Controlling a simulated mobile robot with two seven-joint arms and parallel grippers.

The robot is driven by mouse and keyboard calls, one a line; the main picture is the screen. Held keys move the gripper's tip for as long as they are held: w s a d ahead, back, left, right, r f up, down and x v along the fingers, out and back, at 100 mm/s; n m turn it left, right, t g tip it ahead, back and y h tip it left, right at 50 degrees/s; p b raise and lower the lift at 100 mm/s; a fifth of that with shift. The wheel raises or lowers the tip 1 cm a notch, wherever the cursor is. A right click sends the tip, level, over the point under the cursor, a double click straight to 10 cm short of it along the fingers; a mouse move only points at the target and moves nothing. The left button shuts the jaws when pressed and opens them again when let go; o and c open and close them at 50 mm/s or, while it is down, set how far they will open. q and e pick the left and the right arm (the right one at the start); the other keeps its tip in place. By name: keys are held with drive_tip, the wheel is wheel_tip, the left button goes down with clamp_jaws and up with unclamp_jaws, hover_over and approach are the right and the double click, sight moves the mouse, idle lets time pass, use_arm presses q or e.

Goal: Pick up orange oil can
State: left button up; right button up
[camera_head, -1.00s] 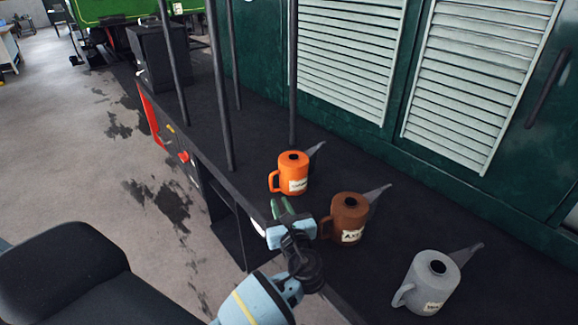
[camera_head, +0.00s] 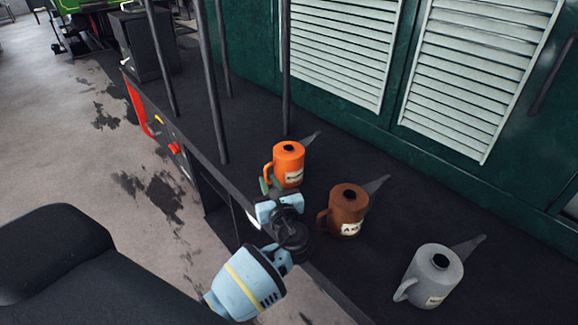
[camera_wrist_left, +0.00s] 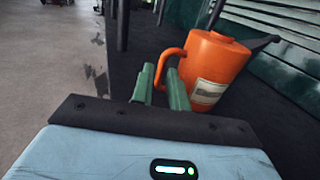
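The orange oil can (camera_head: 288,163) stands upright on the dark running board, with a pale label, a grey spout to the right and a handle to the left. It also shows in the left wrist view (camera_wrist_left: 214,68). My left gripper (camera_head: 268,184) is at the can's handle side. In the left wrist view its two green fingers (camera_wrist_left: 163,82) are apart, and the orange handle shows in the gap between their tips. Whether they touch it I cannot tell. My right gripper is not in view.
A brown oil can (camera_head: 345,208) stands close to the right of my left gripper, and a grey one (camera_head: 433,275) farther right. Dark upright poles (camera_head: 211,85) rise behind the orange can.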

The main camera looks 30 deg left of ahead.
sight(266, 174)
use_arm(q)
drive_tip(key=shift+x, duration=2.55)
drive_tip(key=shift+w+d+f, duration=0.1)
drive_tip(key=shift+d+f, duration=0.05)
drive_tip(key=shift+c, duration=0.5)
clamp_jaws()
